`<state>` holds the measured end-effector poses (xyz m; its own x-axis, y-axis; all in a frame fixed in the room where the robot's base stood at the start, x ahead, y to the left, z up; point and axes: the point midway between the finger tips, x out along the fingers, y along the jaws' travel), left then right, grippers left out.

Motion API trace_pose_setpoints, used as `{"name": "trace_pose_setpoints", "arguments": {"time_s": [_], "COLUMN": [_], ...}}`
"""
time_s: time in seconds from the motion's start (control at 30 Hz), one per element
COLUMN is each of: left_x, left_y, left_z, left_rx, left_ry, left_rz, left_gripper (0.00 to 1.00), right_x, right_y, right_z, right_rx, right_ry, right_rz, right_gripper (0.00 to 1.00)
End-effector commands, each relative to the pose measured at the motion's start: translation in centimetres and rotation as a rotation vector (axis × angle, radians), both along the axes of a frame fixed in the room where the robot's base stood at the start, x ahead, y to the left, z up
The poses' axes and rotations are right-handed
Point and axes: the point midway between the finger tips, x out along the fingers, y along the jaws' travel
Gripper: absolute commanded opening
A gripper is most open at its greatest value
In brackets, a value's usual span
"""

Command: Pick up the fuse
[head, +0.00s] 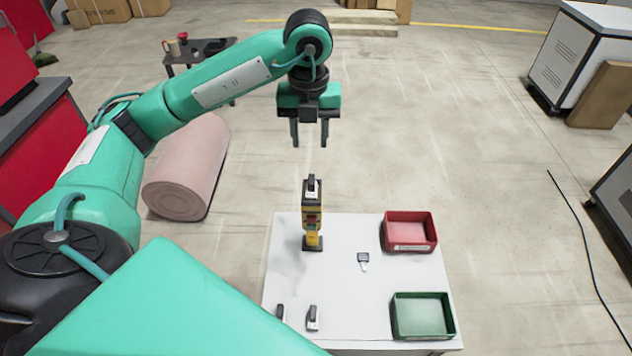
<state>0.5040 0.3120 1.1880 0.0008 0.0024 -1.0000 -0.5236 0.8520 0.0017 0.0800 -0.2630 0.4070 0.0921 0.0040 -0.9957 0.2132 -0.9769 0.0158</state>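A small piece with a dark grey head and a pale narrow end, which looks like the fuse (363,259), lies on the white table (345,290) between the yellow device and the bins. My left gripper (310,143) hangs above and beyond the table's far edge, pointing down. Its two dark fingers are apart with nothing between them. It is apart from the fuse, up and to the left of it in the picture. My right gripper is not in view.
A yellow and black device (312,218) stands upright on the table below my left gripper. A red bin (410,247) and a green bin (422,334) stand along the right side. Two small black-and-white pieces, one at the front (312,319), lie near the front left.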

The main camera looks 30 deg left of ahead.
Motion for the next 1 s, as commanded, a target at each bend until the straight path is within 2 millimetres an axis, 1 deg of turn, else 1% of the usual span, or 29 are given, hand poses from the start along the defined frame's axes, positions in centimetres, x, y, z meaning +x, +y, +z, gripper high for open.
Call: {"name": "trace_pose_setpoints", "arguments": {"time_s": [0.2, 0.3, 0.4, 0.53, 0.63, 0.8, 0.9, 1.0], "left_x": [-0.1, 0.0, 0.0, 0.0, 0.1, 0.4, 0.4, 0.5], "left_y": [0.0, 0.0, 0.0, 0.0, 0.0, 0.1, 0.1, 0.1], "left_z": [-3.8, -5.3, -6.3, -6.9, -7.5, -9.6, -11.1, -11.8], "left_rx": [0.000, -0.001, -0.002, -0.001, -0.002, -0.002, -0.002, -0.002], "left_ry": [0.004, 0.003, 0.001, 0.002, 0.003, 0.005, 0.003, 0.000], "left_rz": [0.000, 0.001, 0.000, 0.000, 0.000, 0.000, -0.002, -0.001], "left_gripper": [0.40, 0.40, 0.40, 0.40, 0.40, 0.40, 0.40, 0.40], "right_x": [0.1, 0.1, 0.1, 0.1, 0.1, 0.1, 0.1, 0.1], "right_y": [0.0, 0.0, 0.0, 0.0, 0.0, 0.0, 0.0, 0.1], "right_z": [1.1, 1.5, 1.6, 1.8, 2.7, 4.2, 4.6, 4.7], "right_rx": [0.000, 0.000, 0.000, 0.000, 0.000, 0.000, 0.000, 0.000], "right_ry": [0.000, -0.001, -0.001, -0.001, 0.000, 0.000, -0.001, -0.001], "right_rz": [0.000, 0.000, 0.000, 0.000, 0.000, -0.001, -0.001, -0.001], "right_gripper": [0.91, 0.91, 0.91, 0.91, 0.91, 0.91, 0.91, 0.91]}}
